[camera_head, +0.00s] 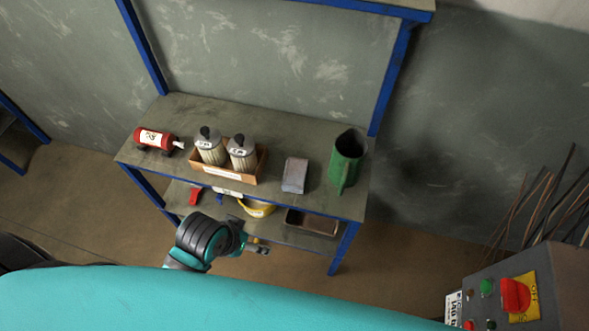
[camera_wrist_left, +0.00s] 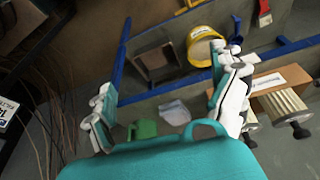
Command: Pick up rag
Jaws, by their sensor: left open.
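The rag (camera_head: 294,175) looks like a grey folded cloth. It lies on the upper shelf of a blue-framed workbench (camera_head: 270,133), between a cardboard box and a green jug. In the left wrist view the rag (camera_wrist_left: 174,112) shows pale, between and beyond the fingers. My left gripper (camera_head: 258,246) is in front of the bench, low in the picture and apart from the rag. In the left wrist view its fingers (camera_wrist_left: 168,92) are spread wide with nothing between them. My right gripper is not in view.
The green jug (camera_head: 346,160) stands right. The lower shelf holds a yellow bucket (camera_head: 257,208) and brown tray (camera_head: 312,222). A control box (camera_head: 522,290) is at lower right.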

